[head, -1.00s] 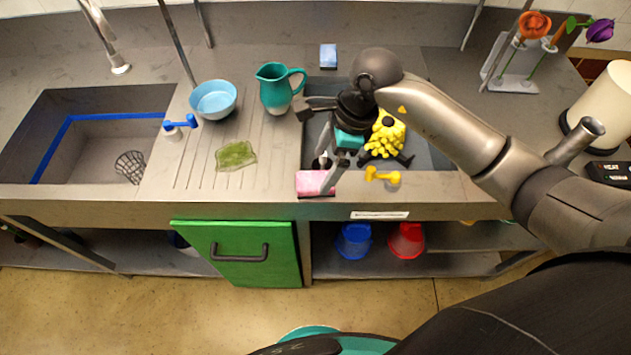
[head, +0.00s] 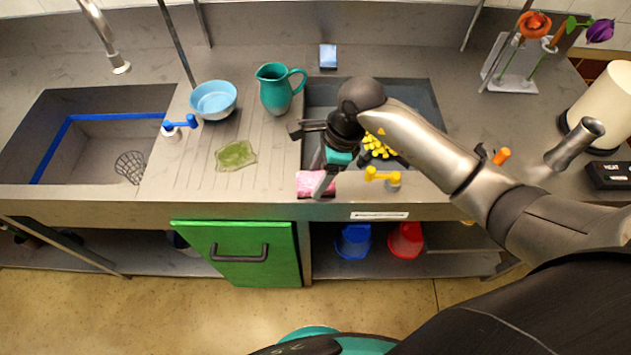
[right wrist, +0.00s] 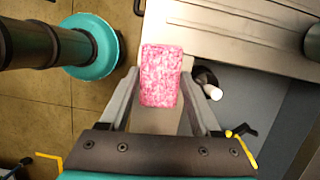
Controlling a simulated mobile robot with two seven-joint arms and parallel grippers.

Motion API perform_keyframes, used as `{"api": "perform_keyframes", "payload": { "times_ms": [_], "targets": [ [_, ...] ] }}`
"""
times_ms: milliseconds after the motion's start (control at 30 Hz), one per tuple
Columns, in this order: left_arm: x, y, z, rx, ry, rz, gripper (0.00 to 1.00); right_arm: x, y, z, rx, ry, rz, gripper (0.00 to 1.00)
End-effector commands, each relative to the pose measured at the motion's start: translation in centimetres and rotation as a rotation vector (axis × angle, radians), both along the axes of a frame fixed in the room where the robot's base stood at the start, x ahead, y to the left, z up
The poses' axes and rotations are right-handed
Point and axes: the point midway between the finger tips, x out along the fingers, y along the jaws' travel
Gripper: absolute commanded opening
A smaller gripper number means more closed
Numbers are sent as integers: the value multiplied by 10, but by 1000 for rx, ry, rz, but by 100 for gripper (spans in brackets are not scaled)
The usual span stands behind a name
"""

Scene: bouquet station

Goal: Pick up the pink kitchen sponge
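The pink kitchen sponge (head: 308,183) lies at the front edge of the counter, left of the yellow tap handle. It also shows in the right wrist view (right wrist: 161,75) as a speckled pink block. My right gripper (head: 321,178) is over the sponge, and one finger hides part of it. In the right wrist view my right gripper (right wrist: 160,80) is open, with a finger on each side of the sponge and small gaps showing. My left gripper is not in view.
A grey basin (head: 415,97) holding a yellow bristly thing (head: 378,146) is just behind the sponge. A yellow tap handle (head: 383,175) stands close on the right. A green cloth (head: 236,156), teal jug (head: 275,90) and blue bowl (head: 213,100) are to the left.

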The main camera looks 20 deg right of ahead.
Motion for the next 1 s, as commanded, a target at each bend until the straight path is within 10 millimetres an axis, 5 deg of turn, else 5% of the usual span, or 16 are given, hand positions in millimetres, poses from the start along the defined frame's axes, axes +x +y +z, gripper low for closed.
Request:
{"api": "perform_keyframes", "payload": {
  "times_ms": [467,767,1000],
  "targets": [
    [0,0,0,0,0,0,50,0,0,0,0,0,0,9],
    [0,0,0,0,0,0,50,0,0,2,0,-1,1,8],
    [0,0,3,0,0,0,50,1,-1,27,-1,-6,1,8]
  ]
}}
